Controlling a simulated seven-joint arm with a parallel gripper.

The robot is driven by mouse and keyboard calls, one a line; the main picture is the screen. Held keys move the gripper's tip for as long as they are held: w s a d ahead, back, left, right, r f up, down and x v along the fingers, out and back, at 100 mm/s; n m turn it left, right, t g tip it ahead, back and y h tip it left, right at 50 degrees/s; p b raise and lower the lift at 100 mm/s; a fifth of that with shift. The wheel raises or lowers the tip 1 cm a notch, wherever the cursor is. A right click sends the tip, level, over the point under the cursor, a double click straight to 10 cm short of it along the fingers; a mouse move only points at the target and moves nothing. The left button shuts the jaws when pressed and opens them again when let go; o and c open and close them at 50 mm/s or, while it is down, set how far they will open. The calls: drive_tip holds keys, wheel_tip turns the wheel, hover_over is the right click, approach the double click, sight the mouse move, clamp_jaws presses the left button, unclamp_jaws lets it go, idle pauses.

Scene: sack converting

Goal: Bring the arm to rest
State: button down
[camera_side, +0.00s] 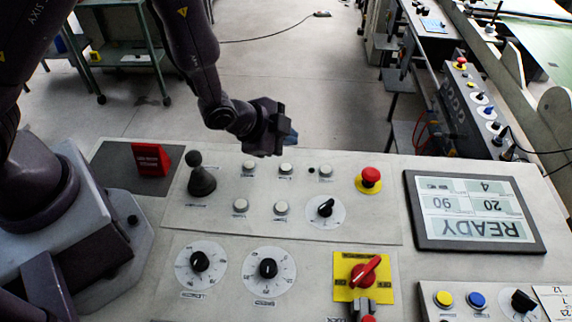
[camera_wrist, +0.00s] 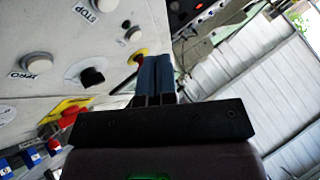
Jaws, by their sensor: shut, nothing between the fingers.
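My gripper (camera_side: 291,137) is in the side view, above the far edge of the light grey control panel (camera_side: 140,213). It points to the right, and its blue fingertips are clear of the controls. In the wrist view my gripper (camera_wrist: 154,62) shows two dark blue fingers pressed together with nothing between them. My arm reaches in from the upper left of the side view. No control is seen touching the fingers, though the wrist view hides part of the panel behind them.
The panel bears a black joystick (camera_side: 202,178), a red emergency button (camera_side: 370,178), a red rotary switch (camera_side: 363,272) on yellow, white push buttons and dials. A display (camera_side: 474,212) reads READY upside down. A red block (camera_side: 151,159) stands at left. Open floor (camera_side: 270,80) lies behind.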

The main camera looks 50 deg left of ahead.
drive_tip(key=s+g, duration=0.1)
drive_tip(key=s+f+n+g, duration=0.1)
drive_tip(key=s+a+f+n+g, duration=0.1)
drive_tip(key=s, duration=0.1)
drive_tip(key=shift+f+y, duration=0.2)
drive_tip(key=shift+y, duration=0.2)
drive_tip(key=shift+s+a+r+n+g, duration=0.25)
drive_tip(key=shift+s+r+n+g, duration=0.3)
drive_tip(key=shift+s+r, duration=0.2)
drive_tip(key=s+a+r+n, duration=0.2)
drive_tip(key=s+r, duration=0.3)
drive_tip(key=r, duration=0.4)
drive_tip(key=s+a+r+n, duration=0.2)
drive_tip(key=s+r, duration=0.3)
drive_tip(key=r, duration=0.4)
drive_tip(key=s+a+r+n, duration=0.3)
drive_tip(key=s+r, duration=0.2)
drive_tip(key=r, duration=0.5)
drive_tip(key=shift+n+t+y, duration=0.3)
drive_tip(key=shift+n+t, duration=0.05)
drive_tip(key=shift+s, duration=0.1)
